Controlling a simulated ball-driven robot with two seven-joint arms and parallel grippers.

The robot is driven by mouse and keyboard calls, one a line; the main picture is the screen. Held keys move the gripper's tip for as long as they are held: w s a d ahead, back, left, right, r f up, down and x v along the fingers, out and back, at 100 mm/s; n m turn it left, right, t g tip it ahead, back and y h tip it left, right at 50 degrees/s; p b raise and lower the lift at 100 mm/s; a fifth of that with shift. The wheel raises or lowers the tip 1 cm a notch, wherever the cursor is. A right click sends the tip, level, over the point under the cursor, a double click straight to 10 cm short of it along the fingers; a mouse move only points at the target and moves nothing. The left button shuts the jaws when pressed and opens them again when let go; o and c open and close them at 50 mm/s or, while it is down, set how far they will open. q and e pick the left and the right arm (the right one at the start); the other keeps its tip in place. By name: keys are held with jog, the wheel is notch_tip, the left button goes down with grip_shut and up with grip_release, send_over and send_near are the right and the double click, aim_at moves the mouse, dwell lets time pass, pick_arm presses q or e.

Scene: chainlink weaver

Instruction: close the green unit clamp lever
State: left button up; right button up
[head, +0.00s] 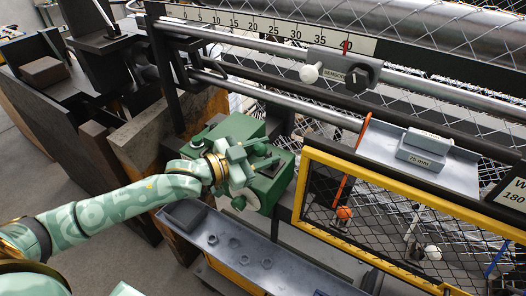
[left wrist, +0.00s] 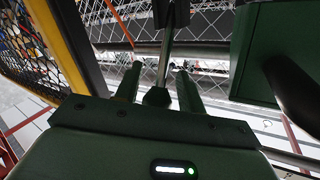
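The green unit (head: 272,182) is a boxy green housing on the machine's rail, in the middle of the head view. My left gripper (head: 240,160) is at its top and front and hides part of it. In the left wrist view the two fingers of my left gripper (left wrist: 158,78) stand apart. A steel lever rod (left wrist: 164,62) with a dark round knob (left wrist: 157,96) lies between them, with gaps visible beside the rod. Whether the knob touches a finger is unclear. A dark green housing (left wrist: 262,50) shows at the right. My right gripper is not in view.
A grey tray (head: 285,265) with several nuts lies below the unit. A yellow-framed mesh guard (head: 400,180) stands to the right, also at the left in the wrist view (left wrist: 55,40). A ruler (head: 265,27) and steel rails run behind. A dark bench (head: 75,130) is at left.

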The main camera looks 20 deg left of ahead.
pick_arm(q)
jog(key=shift+w+f, duration=0.1)
jog(key=shift+f, duration=0.1)
jog(key=shift+s+a, duration=0.35)
jog(key=shift+s, duration=0.1)
jog(key=p+v, duration=0.1)
jog(key=v, duration=1.4)
jog(key=shift+s+r, duration=0.2)
jog(key=shift+r, duration=0.1)
